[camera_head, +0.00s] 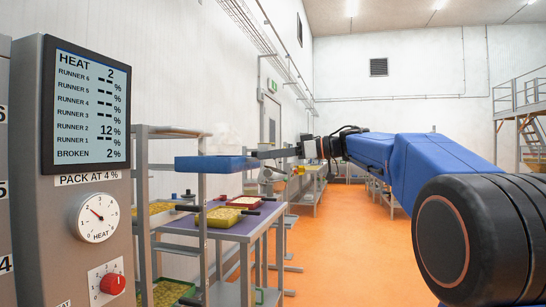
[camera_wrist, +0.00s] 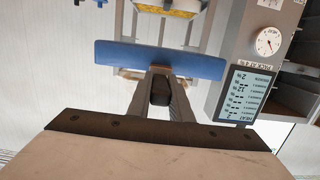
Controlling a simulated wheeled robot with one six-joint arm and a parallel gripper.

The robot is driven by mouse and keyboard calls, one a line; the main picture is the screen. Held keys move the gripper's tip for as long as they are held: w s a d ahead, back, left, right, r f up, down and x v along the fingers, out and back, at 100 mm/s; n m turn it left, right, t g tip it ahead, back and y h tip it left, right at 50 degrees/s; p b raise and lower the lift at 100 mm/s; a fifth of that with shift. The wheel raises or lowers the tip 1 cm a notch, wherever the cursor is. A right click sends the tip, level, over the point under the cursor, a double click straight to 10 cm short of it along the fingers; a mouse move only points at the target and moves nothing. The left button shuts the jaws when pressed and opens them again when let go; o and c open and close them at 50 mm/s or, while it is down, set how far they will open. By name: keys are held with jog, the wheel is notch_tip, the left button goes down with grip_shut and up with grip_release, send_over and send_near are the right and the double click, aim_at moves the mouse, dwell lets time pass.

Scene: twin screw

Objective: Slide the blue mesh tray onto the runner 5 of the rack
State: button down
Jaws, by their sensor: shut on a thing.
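My gripper (camera_head: 283,152) is shut on the dark handle of the blue tray (camera_head: 215,164). It holds the tray roughly level, high at the front of the metal rack (camera_head: 203,235). In the wrist view my gripper (camera_wrist: 160,80) reaches to the middle of the near side of the blue tray (camera_wrist: 115,54). In the head view the tray overlaps the rack's front post, and I cannot tell whether it touches a runner. No runner number is readable on the rack, so runner 5 cannot be picked out. The tray's mesh floor is hidden.
A grey control panel (camera_head: 84,270) with a display (camera_head: 90,105) stands left, near the rack. Yellow-filled trays (camera_head: 222,217) and a red-rimmed tray (camera_head: 244,201) lie on a purple-topped table (camera_head: 262,220). The orange floor (camera_head: 345,240) at the right is clear.

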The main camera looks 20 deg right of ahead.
jog(key=r+x, duration=0.3)
jog(key=x, duration=2.4)
jog(key=shift+w+a+r, duration=0.2)
jog(key=shift+w+a, duration=0.05)
jog(key=shift+a, duration=0.2)
dwell(0.4)
jog(key=shift+f, duration=0.55)
dwell(0.4)
jog(key=c, duration=1.5)
grip_release()
jog(key=shift+c, duration=0.2)
jog(key=shift+f, duration=0.1)
jog(key=shift+d, duration=0.1)
jog(key=v, duration=1.7)
jog(key=shift+s, duration=0.15)
jog(key=shift+d, duration=0.1)
